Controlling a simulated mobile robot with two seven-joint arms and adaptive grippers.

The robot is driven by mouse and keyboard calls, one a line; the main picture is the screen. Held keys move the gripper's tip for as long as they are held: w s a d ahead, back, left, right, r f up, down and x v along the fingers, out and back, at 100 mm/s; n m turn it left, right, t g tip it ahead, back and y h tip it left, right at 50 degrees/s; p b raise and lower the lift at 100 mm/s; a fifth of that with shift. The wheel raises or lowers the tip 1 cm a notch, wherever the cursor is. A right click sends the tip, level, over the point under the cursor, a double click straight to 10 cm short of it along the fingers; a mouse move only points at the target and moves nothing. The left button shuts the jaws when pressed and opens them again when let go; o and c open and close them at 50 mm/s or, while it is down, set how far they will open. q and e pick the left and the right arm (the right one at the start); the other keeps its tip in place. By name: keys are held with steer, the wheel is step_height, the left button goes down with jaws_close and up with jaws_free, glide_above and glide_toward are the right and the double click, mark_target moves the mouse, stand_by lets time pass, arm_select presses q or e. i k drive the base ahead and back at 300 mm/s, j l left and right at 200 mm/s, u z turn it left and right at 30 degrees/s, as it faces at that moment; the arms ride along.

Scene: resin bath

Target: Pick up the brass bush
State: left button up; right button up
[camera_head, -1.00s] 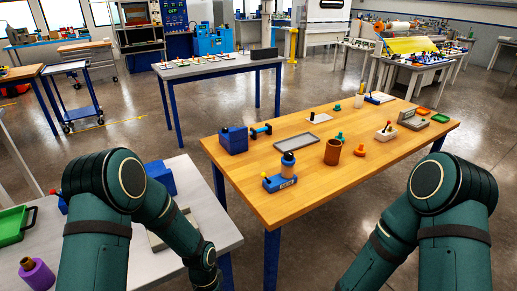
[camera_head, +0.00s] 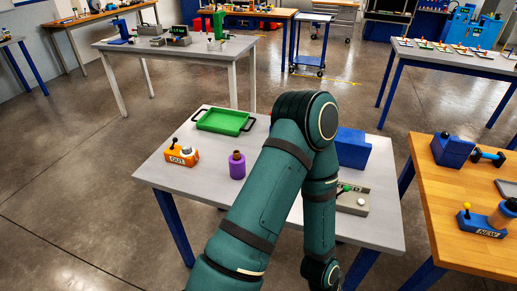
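I cannot pick out a brass bush with certainty. A purple cylinder (camera_head: 237,170) stands upright on the grey table, with a narrower brown, metal-looking piece (camera_head: 236,155) on its top. I cannot tell whether that piece is the bush. My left arm crosses the middle of the view, to the right of the purple cylinder, and covers part of the table. Its gripper is not in view. My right arm and gripper are not in view.
The grey table (camera_head: 165,181) also holds a green tray (camera_head: 222,121) with dark handles, an orange box marked OUT (camera_head: 181,154), a blue block (camera_head: 352,149) and a grey fixture (camera_head: 353,199). A wooden table (camera_head: 447,225) with a blue NEW box (camera_head: 481,226) stands at right.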

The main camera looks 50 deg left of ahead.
mark_target(237, 153)
steer(key=u, duration=1.85)
steer(key=i+j, duration=0.2)
steer(key=j, duration=0.15)
steer(key=i+j, duration=0.2)
steer(key=j, duration=0.15)
steer(key=i+j+z, duration=0.1)
steer(key=j, duration=0.3)
steer(key=i+j, duration=0.3)
